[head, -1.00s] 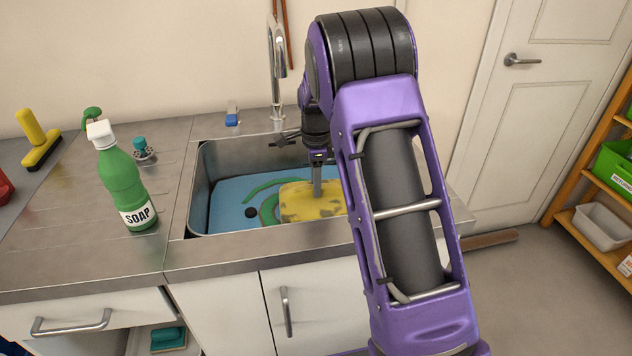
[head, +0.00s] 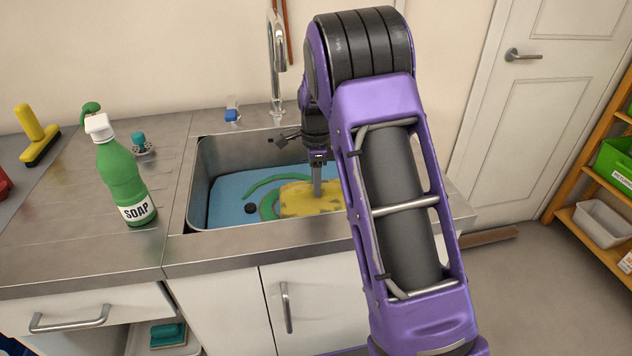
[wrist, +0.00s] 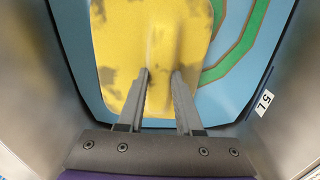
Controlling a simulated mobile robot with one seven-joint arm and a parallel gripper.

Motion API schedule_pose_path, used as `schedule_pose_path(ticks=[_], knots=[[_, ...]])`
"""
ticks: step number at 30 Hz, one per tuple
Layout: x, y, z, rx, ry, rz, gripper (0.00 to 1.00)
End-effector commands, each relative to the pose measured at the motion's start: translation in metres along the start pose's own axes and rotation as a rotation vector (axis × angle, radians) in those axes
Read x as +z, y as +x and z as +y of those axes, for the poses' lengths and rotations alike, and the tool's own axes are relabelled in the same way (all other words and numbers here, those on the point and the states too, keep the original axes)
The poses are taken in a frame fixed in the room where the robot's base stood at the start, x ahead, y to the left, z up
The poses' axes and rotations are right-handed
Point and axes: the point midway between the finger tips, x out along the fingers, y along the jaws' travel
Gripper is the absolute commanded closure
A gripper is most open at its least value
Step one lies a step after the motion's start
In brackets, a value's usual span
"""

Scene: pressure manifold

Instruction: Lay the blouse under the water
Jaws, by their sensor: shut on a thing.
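The blouse (head: 308,200) is a yellow cloth with dark patches, inside the steel sink (head: 200,165). In the wrist view the blouse (wrist: 115,55) spreads out beyond my fingers, with a raised fold running up to them. My gripper (head: 317,192) points down into the sink and is shut on this fold; its two fingers (wrist: 162,78) lie either side of it. The blue area with green bands (head: 235,190) fills the sink around the blouse. I cannot tell whether the blouse lies below a water surface. My arm hides the sink's right part.
A chrome tap (head: 276,60) stands behind the sink. A green soap bottle (head: 123,172) stands on the drainer to the left, near a yellow-handled brush (head: 38,140). A small blue-and-white item (head: 232,112) sits on the back edge. A "5 L" mark (wrist: 264,102) shows on the sink's side.

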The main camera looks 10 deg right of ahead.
Motion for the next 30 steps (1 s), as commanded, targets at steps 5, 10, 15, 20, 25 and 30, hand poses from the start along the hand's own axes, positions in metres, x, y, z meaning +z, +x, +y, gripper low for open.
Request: schedule_pose_path(ticks=[5,10,15,20,25,30], knots=[[0.0,0.003,0.0,-0.001,0.0,0.0,1.0],[0.0,0.005,0.0,-0.001,0.0,0.0,1.0],[0.0,0.007,0.0,-0.001,0.0,0.0,1.0],[0.0,0.01,0.0,0.0,0.0,0.0,1.0],[0.0,0.013,0.0,0.0,0.0,0.0,1.0],[0.0,0.015,0.0,0.0,0.0,0.0,1.0]])
